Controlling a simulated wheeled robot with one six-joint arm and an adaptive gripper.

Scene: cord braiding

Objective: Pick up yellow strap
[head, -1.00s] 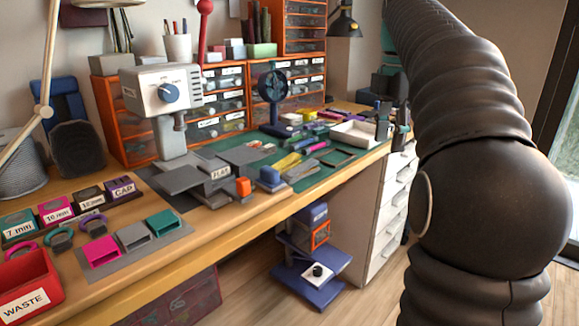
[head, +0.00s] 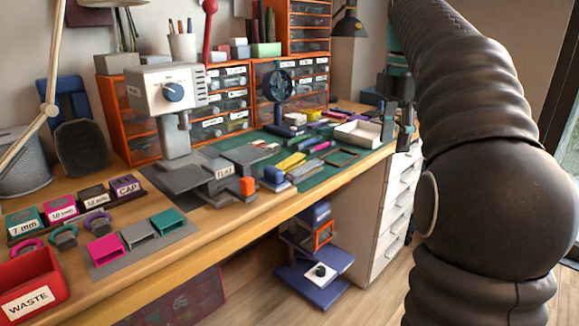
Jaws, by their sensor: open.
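A long yellow piece (head: 291,162) lies on the green mat (head: 322,178) in the middle of the bench, among other coloured pieces; it looks like the yellow strap. Another small yellow thing (head: 314,114) lies farther back. I cannot tell for sure which is the strap. My gripper (head: 397,132) is at the right end of the bench, right of the white tray and well apart from both yellow things. Its fingers point down, stand apart and look empty. My arm's dark links fill the right of the view.
An open white tray (head: 358,133) stands between the mat's pieces and my gripper. Left are a white press with a blue knob (head: 173,92), a FLAT-labelled block (head: 224,172) and a red WASTE bin (head: 30,290). Orange drawer units (head: 222,100) line the back.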

